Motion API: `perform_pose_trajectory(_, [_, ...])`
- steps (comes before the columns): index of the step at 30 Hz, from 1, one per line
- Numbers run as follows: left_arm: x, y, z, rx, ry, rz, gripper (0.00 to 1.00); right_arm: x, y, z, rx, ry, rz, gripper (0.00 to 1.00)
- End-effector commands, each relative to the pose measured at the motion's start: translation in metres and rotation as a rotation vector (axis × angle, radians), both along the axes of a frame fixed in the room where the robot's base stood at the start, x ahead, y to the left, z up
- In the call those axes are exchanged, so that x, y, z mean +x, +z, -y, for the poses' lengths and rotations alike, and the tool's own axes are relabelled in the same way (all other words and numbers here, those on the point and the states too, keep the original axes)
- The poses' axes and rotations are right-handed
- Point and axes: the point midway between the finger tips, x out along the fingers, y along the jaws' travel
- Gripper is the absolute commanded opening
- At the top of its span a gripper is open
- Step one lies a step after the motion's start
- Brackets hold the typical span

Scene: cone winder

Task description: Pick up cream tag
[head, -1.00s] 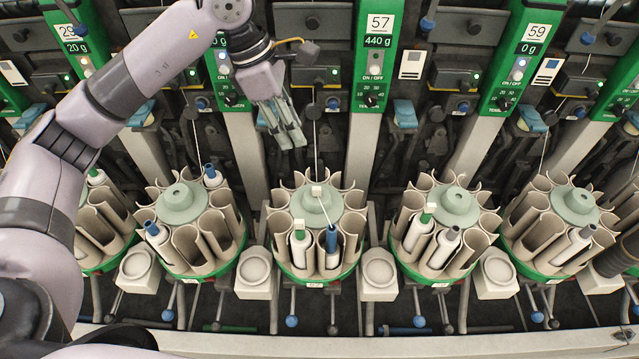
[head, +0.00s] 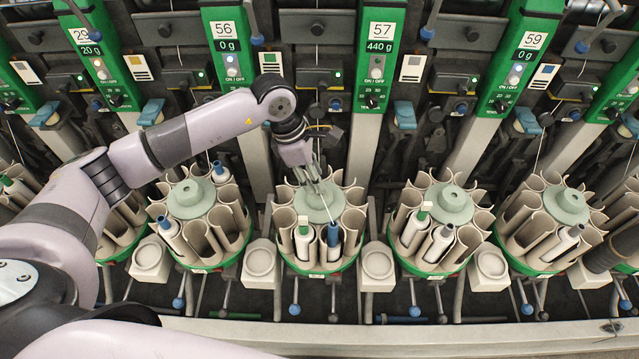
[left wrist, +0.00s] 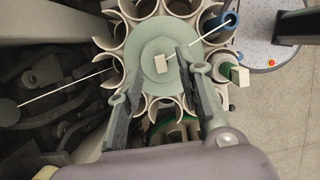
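A small cream tag (left wrist: 161,63) sits on the pale green hub (left wrist: 140,48) of the middle bobbin magazine, where a thread crosses. In the head view the hub (head: 322,206) shows, but my gripper seems to hide the tag. My left gripper (head: 316,189) is above this hub, pointing down. In the left wrist view its fingers (left wrist: 160,62) are open and apart, on either side of the tag in the picture. Whether they touch it I cannot tell. My right gripper is not in view.
Another cream tag (head: 303,220) is on a green-topped bobbin in the same magazine, beside a blue-topped bobbin (head: 333,234). Similar magazines stand left (head: 190,198) and right (head: 451,203). Green control posts (head: 381,60) rise behind. A thread runs over the hub.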

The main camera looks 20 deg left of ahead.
Motion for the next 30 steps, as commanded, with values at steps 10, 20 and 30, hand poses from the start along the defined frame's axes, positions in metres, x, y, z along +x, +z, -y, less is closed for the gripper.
perform_pose_trajectory(10, [0.002, -0.028, 0.008, 0.0, 0.0, 0.0, 0.33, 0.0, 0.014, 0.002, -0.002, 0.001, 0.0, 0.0])
perform_pose_trajectory(20, [0.002, -0.028, 0.007, 0.0, 0.0, 0.0, 0.21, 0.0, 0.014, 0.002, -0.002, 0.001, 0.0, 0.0])
perform_pose_trajectory(30, [0.002, -0.028, 0.007, 0.0, 0.0, 0.0, 0.01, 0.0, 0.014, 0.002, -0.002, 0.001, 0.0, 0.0])
